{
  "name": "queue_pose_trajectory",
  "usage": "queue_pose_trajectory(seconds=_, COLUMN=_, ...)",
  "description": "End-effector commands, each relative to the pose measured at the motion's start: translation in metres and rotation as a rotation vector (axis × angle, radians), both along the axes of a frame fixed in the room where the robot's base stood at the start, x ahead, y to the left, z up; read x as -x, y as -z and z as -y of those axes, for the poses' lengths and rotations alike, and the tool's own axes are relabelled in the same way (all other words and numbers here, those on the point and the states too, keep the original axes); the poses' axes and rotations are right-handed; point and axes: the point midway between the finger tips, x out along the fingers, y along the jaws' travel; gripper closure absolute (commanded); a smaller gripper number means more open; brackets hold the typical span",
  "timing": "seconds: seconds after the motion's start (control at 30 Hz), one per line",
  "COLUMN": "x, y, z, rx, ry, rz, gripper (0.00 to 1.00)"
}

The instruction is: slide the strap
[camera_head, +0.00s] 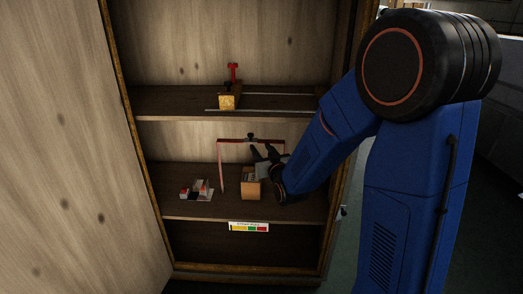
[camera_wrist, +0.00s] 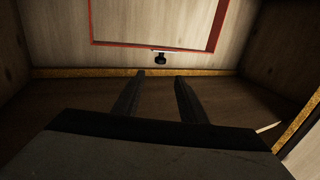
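A thin red strap (camera_head: 219,165) forms a squared loop at the back of the middle shelf. Its red line also shows on the back wall in the wrist view (camera_wrist: 125,43). A small black knob or slider (camera_head: 251,136) sits at the strap's top edge; a black knob also shows in the wrist view (camera_wrist: 160,58), beside the red line. My gripper (camera_head: 262,151) reaches into the middle shelf, just below the knob. In the wrist view its two fingers (camera_wrist: 161,76) are apart with nothing between them, pointing at the back wall below the knob.
An orange-brown box (camera_head: 250,190) stands close to my gripper on the middle shelf. Small red and white items (camera_head: 197,190) lie left of it. The upper shelf holds a yellow block (camera_head: 227,102) and rails. A wooden door (camera_head: 60,150) stands at the left.

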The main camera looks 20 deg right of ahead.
Motion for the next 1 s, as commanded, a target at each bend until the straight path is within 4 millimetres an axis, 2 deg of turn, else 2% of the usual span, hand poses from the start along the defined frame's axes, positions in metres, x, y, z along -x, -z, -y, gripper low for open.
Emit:
queue_pose_trajectory(seconds=0.17, x=0.004, y=-0.003, z=0.002, rx=0.002, ry=0.001, rz=-0.021, gripper=0.62)
queue_pose_trajectory(seconds=0.27, x=0.013, y=-0.007, z=0.005, rx=0.004, ry=0.004, rz=-0.07, gripper=0.62)
queue_pose_trajectory(seconds=0.47, x=0.047, y=-0.012, z=0.014, rx=0.014, ry=0.012, rz=-0.225, gripper=0.62)
queue_pose_trajectory(seconds=0.77, x=0.12, y=-0.014, z=0.029, rx=0.027, ry=0.025, rz=-0.468, gripper=0.62)
queue_pose_trajectory(seconds=1.0, x=0.195, y=-0.012, z=0.039, rx=0.036, ry=0.036, rz=-0.663, gripper=0.62)
